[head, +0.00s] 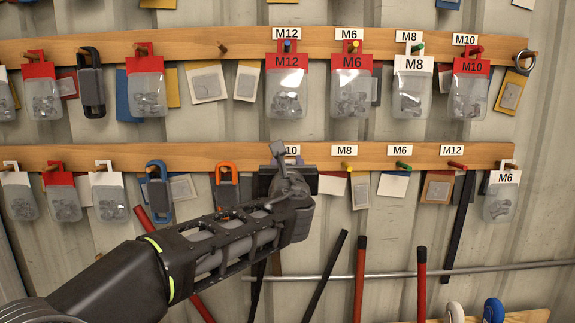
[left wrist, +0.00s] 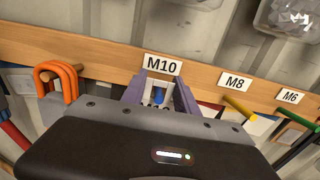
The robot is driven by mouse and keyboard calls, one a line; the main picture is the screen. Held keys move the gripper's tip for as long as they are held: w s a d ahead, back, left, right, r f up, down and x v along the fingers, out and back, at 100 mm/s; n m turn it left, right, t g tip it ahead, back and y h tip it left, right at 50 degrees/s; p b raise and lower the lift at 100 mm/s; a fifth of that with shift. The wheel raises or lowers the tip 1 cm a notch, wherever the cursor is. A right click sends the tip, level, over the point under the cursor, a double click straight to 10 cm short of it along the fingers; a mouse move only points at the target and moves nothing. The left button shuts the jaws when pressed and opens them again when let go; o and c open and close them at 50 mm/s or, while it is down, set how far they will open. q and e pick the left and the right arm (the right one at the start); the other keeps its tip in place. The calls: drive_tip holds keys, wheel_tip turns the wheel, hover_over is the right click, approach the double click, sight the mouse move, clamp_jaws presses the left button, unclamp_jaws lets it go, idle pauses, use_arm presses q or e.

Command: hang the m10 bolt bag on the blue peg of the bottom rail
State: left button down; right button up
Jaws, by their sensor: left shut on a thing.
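My left gripper (head: 277,160) is up at the bottom rail (head: 225,153), in front of the M10 label (head: 293,150). In the left wrist view its two fingers (left wrist: 160,92) are shut on a bag with a pale header (left wrist: 155,105), whose partly hidden lettering looks like M10. The blue peg (left wrist: 159,97) shows between the fingers, at the header. I cannot tell whether the peg passes through the header's hole. The rest of the bag is hidden behind the gripper. My right gripper is not in view.
To the left, an orange carabiner (head: 227,180) hangs on a neighbouring peg. To the right are the yellow peg (head: 347,167), green peg (head: 403,165) and red peg (head: 457,165), without bags. Another M10 bag (head: 468,92) hangs on the upper rail.

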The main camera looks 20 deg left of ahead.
use_arm(q)
drive_tip(key=shift+w+a+f, duration=0.15)
drive_tip(key=shift+w, duration=0.15)
idle(0.5)
drive_tip(key=c, duration=0.9)
unclamp_jaws()
drive_tip(key=shift+o, duration=0.2)
drive_tip(key=shift+s+d+f+b, duration=0.1)
drive_tip(key=shift+s+d+b, duration=0.15)
drive_tip(key=shift+s+b, duration=0.2)
drive_tip(key=b+v, duration=0.2)
drive_tip(key=v, duration=0.4)
drive_tip(key=shift+s, duration=0.4)
